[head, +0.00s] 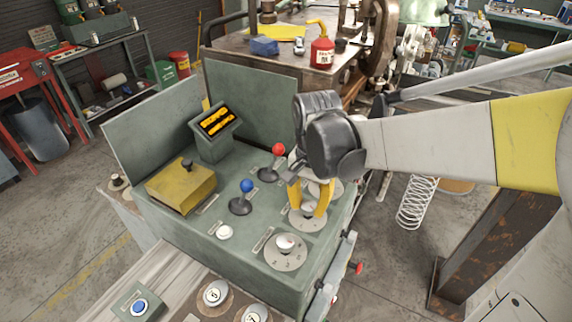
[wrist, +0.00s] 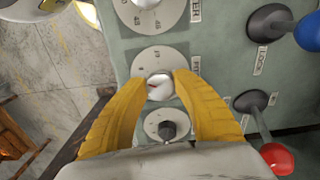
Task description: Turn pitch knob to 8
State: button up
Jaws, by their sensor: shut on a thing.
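My gripper (wrist: 159,88) has its yellow fingers closed around a white knob (wrist: 160,86) on the middle of three round dials. A small red mark shows on this knob's left side in the wrist view. The dial plate (wrist: 157,60) has numbers around it, partly hidden by the fingers. In the head view my gripper (head: 308,209) reaches down onto the same dial on the green console.
A dial with a white knob (head: 285,243) is nearer the front. A dial with a dark knob (wrist: 168,130) lies on the other side. A red-topped lever (head: 278,149) and a blue-topped lever (head: 246,186) stand close by. A display (head: 217,121) is behind.

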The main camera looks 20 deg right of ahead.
aim_at(310, 205)
jog(key=shift+n, duration=0.3)
jog(key=n+p, duration=0.1)
jog(key=n, duration=0.4)
jog(key=shift+n+p, duration=0.3)
jog(key=shift+p, duration=0.05)
jog(key=n, duration=0.5)
jog(key=shift+d+p, duration=0.1)
jog(key=shift+p, duration=0.3)
jog(key=shift+n, duration=0.4)
jog(key=o, duration=1.2)
jog(key=shift+r, duration=0.15)
notch_tip(310, 205, up, 12)
jog(key=shift+f, duration=0.1)
